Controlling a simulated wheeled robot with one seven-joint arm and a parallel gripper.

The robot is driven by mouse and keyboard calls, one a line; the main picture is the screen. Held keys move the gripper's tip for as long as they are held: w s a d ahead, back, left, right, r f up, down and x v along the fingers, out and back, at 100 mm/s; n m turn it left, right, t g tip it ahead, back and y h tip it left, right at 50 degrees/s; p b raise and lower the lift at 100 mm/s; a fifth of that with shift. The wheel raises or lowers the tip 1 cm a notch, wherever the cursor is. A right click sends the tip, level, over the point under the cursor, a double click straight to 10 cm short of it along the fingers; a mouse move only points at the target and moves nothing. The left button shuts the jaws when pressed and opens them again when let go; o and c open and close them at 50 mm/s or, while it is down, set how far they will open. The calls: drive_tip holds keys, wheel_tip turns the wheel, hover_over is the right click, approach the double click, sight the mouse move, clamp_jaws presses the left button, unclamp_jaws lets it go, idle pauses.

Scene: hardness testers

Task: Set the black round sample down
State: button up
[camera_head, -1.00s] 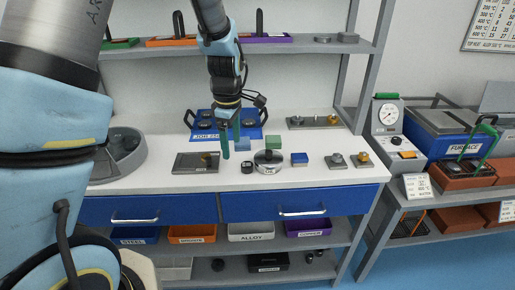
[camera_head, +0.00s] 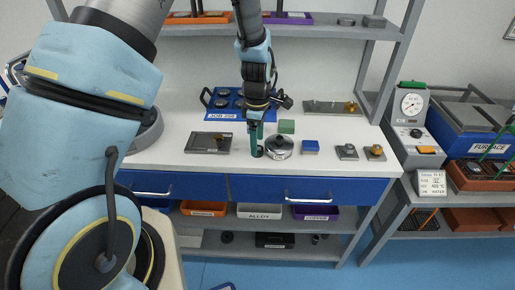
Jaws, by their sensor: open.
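The black round sample (camera_head: 257,153) is a small dark cylinder standing on the white bench top, left of a silver round dish. My gripper (camera_head: 256,147) points straight down with its green fingers at the sample. The jaws are open, and the fingers partly hide the sample's upper part. I cannot tell whether a finger touches it.
The silver round dish (camera_head: 279,149) is close on the right, with a green block (camera_head: 286,126) behind it and a blue block (camera_head: 310,147) further right. A grey plate (camera_head: 203,144) lies left. A blue JOB 258 tray (camera_head: 224,115) stands behind. The front bench strip is clear.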

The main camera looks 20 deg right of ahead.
drive_tip(key=shift+f, duration=1.35)
clamp_jaws()
